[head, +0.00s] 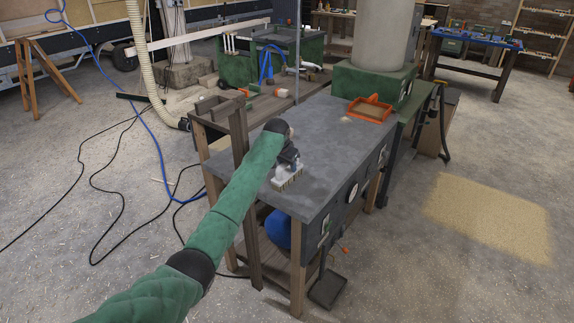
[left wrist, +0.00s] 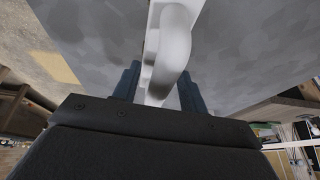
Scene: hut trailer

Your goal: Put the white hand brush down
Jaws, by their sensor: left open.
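The white hand brush (head: 287,180) is on the grey tabletop (head: 325,132), near its front left edge, with its pale bristles facing down. My left gripper (head: 289,163) is right above the brush, at its handle. In the left wrist view, the curved white handle of the brush (left wrist: 174,50) lies between the two dark fingers of my left gripper (left wrist: 159,85). The fingers are open, one on each side of the handle. Whether either finger touches it I cannot tell. My right gripper is not in view.
An orange dustpan-like tray (head: 370,109) lies at the table's far right, beside a green machine base (head: 372,83). A brown wooden frame (head: 239,135) rises at the table's left side. The middle of the tabletop is clear.

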